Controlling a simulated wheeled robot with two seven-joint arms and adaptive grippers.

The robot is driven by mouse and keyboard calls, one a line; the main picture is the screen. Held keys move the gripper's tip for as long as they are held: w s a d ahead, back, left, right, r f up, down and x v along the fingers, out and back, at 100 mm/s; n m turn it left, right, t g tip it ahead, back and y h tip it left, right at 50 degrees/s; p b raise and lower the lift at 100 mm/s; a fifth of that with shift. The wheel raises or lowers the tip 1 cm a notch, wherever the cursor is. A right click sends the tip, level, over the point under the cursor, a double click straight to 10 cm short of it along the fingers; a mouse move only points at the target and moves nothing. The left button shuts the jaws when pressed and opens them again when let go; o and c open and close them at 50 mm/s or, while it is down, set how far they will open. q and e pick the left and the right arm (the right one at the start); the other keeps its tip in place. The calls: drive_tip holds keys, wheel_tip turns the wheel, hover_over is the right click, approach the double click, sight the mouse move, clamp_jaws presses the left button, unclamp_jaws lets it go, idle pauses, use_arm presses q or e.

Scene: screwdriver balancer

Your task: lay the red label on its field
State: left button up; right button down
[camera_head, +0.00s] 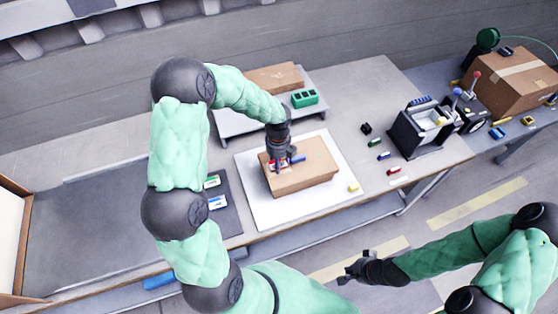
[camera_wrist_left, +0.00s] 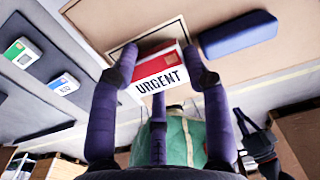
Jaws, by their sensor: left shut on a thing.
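The red label (camera_wrist_left: 162,71), a red and white piece reading URGENT, is between the fingers of my left gripper (camera_wrist_left: 160,68). My left gripper is shut on it at the top of a cardboard box (camera_head: 312,178); in the head view the gripper (camera_head: 279,163) hides most of the label. In the left wrist view a dark outlined field (camera_wrist_left: 124,47) shows on the box behind the label. The label partly covers this outline; I cannot tell whether it touches the box. My right gripper (camera_head: 356,270) is away from the table at the lower right, its opening unclear.
A blue block (camera_wrist_left: 238,35) lies on the box beside the label. The box rests on a white board (camera_head: 262,214). A dark mat (camera_head: 226,223) with green (camera_head: 212,182) and blue (camera_head: 217,202) labels lies left. Small coloured pieces and a black holder (camera_head: 418,138) stand right.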

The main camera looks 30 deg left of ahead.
use_arm(q)
drive_tip(key=shift+f, duration=0.3)
idle(0.4)
drive_tip(key=o, duration=0.9)
drive_tip(key=shift+a, duration=0.1)
drive_tip(key=shift+w+r, duration=0.1)
drive_tip(key=shift+r, duration=0.45)
wheel_tip(320, 180, up, 11)
drive_tip(key=shift+f, duration=0.1)
idle(0.3)
